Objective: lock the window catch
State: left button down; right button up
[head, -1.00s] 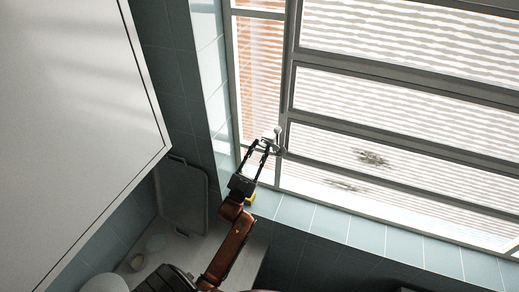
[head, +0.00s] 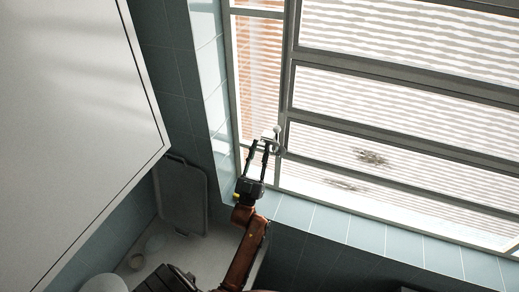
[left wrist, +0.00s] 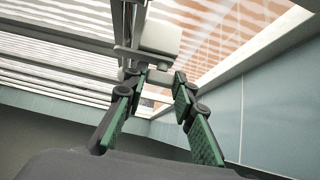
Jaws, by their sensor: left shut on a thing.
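The window catch (head: 276,141) is a small pale fitting on the grey upright frame between the narrow left pane and the wide slatted panes. My left gripper (head: 260,147) reaches up to it from below, its two dark fingers at the catch. In the left wrist view the catch shows as a white block (left wrist: 160,38) just beyond the green-padded fingers (left wrist: 156,88). A smaller part of the catch below the block lies between the fingertips, and the gripper is shut on it. The exact contact is hard to see. My right gripper is not in view.
A blue-tiled sill (head: 345,227) runs below the window, and a tiled reveal (head: 211,70) stands left of it. A large white panel (head: 75,110) fills the upper left. A grey board (head: 181,195) leans on the wall by a pale counter.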

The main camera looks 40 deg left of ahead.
pick_arm(q)
jog(key=c, duration=1.6)
grip_release()
jog(key=shift+f, duration=0.1)
jog(key=v, duration=1.2)
